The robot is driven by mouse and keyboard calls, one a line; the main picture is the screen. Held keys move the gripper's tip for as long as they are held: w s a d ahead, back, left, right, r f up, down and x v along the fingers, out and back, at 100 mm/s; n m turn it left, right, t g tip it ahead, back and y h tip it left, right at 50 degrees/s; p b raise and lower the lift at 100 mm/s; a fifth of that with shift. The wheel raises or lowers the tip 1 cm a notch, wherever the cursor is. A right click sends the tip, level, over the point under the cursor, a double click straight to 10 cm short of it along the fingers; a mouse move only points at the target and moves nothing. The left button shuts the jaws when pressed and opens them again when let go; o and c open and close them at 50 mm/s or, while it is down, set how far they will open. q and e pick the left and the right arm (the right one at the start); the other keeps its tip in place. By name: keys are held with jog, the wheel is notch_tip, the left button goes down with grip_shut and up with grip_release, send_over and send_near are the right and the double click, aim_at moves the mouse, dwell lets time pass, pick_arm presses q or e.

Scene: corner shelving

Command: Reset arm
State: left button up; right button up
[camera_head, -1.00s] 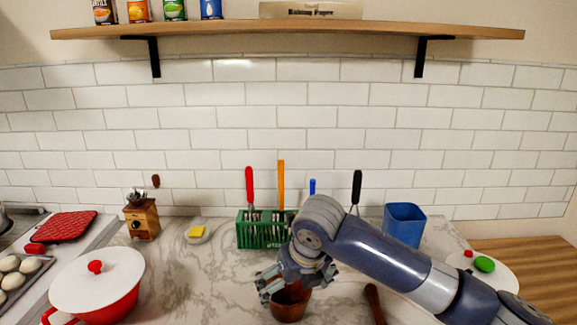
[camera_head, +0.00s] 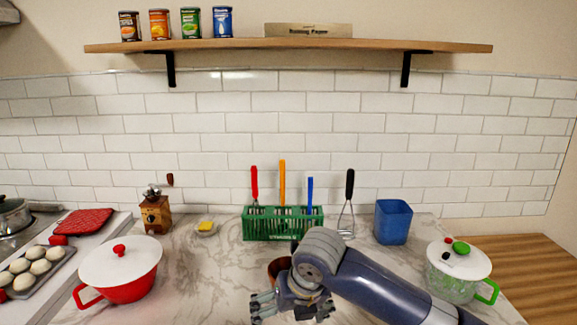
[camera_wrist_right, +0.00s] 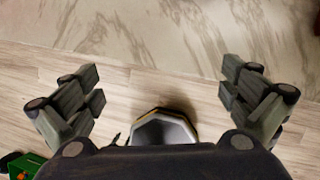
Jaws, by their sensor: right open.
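My right arm comes in from the right in the head view. Its gripper (camera_head: 291,308) is at the bottom middle, over the near part of the marble counter (camera_head: 200,290). In the right wrist view the two fingers of this gripper (camera_wrist_right: 163,98) stand wide apart with nothing between them. A brown bowl (camera_head: 277,267) stands behind the gripper in the head view, partly hidden by my arm. My left gripper is not in view.
A green rack (camera_head: 283,226) with several utensils and a blue container (camera_head: 393,222) stand along the wall. A red pot (camera_head: 125,284) is left, a lidded green-handled pot (camera_head: 460,270) right. A shelf (camera_head: 290,46) hangs above.

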jog(key=s+d+f+m+y, duration=0.1)
jog(key=s+f+m+y, duration=0.2)
jog(key=s+f+m, duration=1.2)
jog(key=s+d+f+m+h, duration=0.25)
jog(key=s+d+m, duration=0.45)
jog(key=d+m, duration=0.35)
jog(key=s+d+f+m+h, duration=0.2)
jog(key=s+d+m+h, duration=0.1)
jog(key=s+d+m, duration=0.7)
notch_tip(320, 180, down, 27)
jog(key=g, duration=0.2)
jog(key=s+d+f+g, duration=0.1)
jog(key=s+d+f, duration=0.1)
jog(key=s+f, duration=1.3)
jog(key=shift+s+m, duration=0.35)
jog(key=shift+s, duration=0.25)
